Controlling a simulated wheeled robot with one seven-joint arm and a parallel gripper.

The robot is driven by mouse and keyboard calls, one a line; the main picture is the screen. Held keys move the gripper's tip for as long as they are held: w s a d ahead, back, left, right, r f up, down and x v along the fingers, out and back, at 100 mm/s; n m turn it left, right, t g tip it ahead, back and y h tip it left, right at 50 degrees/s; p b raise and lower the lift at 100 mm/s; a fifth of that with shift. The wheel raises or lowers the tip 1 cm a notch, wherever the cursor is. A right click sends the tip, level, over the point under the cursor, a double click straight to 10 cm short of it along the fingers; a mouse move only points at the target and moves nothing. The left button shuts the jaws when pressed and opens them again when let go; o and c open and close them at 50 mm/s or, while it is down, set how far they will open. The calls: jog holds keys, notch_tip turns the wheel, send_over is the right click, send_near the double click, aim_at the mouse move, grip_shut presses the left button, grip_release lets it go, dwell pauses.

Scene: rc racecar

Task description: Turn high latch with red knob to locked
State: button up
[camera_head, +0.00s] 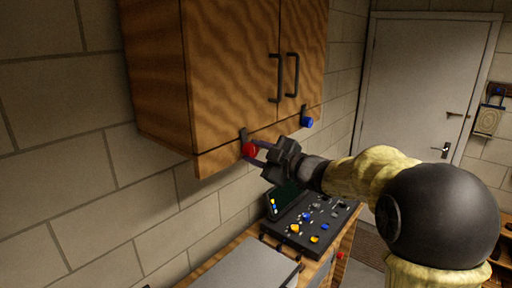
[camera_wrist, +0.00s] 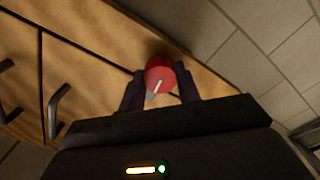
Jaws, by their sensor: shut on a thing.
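The red knob (camera_head: 249,149) sits at the lower edge of the wooden wall cabinet, with a dark latch piece (camera_head: 244,134) just above it. My gripper (camera_head: 256,153) reaches in from the right and its fingers are shut on the red knob. In the wrist view the red knob (camera_wrist: 160,76) lies between the two dark fingertips of my gripper (camera_wrist: 160,88), with a pale mark on its face pointing down and slightly left. The latch piece is hidden in the wrist view.
The wooden cabinet (camera_head: 225,70) has two doors with dark handles. A blue knob (camera_head: 307,122) sits farther right on its lower edge. Below, a black control panel (camera_head: 310,225) stands on a wooden counter. A white door (camera_head: 420,90) is at the back right.

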jog(key=shift+f+m+p, duration=0.1)
jog(key=shift+m+p, duration=0.35)
jog(key=shift+m, duration=0.65)
jog(key=o, duration=1)
jog(key=b+v, duration=0.7)
jog(key=v, duration=1)
jog(key=shift+s+d, duration=0.2)
jog(key=shift+d, duration=0.05)
jog(key=shift+w+f, duration=0.1)
